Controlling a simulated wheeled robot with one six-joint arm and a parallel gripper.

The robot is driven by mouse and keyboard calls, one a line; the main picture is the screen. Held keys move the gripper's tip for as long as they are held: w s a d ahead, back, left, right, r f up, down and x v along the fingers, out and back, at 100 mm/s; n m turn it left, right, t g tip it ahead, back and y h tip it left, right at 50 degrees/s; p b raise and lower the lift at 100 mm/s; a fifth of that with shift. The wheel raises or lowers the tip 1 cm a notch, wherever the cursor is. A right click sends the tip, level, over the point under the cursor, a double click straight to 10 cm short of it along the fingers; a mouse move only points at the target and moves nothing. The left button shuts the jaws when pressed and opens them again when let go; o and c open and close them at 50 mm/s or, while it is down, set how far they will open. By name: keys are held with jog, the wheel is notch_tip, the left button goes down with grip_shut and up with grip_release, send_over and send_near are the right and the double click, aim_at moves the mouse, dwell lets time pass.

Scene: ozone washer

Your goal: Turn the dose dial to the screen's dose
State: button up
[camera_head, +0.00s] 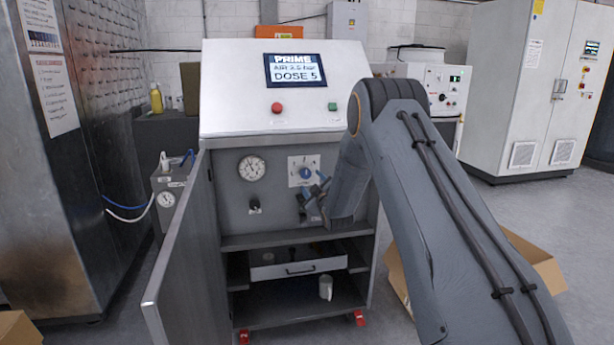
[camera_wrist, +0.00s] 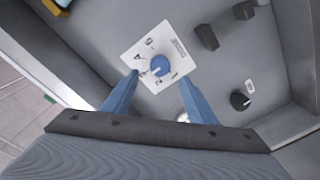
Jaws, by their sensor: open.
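The screen (camera_head: 294,70) on the sloped white panel reads PRIME, an AIR pressure line in bar and DOSE 5. The dose dial (camera_head: 305,172) is a blue knob on a square white plate in the open cabinet front. The wrist view shows the blue knob (camera_wrist: 160,66) and its marked plate (camera_wrist: 142,56); the marks are too small to read surely. My gripper (camera_wrist: 158,76) is open and empty, its blue fingers pointing at the dial with one tip to each side. In the head view my gripper (camera_head: 318,186) is close to the dial, partly covering its lower right.
The cabinet door (camera_head: 180,250) stands open at the left. A pressure gauge (camera_head: 251,168) and a black knob (camera_head: 254,205) are left of the dial. Below are a drawer (camera_head: 300,268) and a cup (camera_head: 325,287). Red (camera_head: 277,108) and green (camera_head: 332,106) buttons sit above.

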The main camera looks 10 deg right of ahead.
aim_at(306, 175)
jog(key=shift+w+a, duration=0.2)
jog(key=shift+w, duration=3.7)
jog(key=c, duration=1.1)
jog(key=shift+o, duration=0.2)
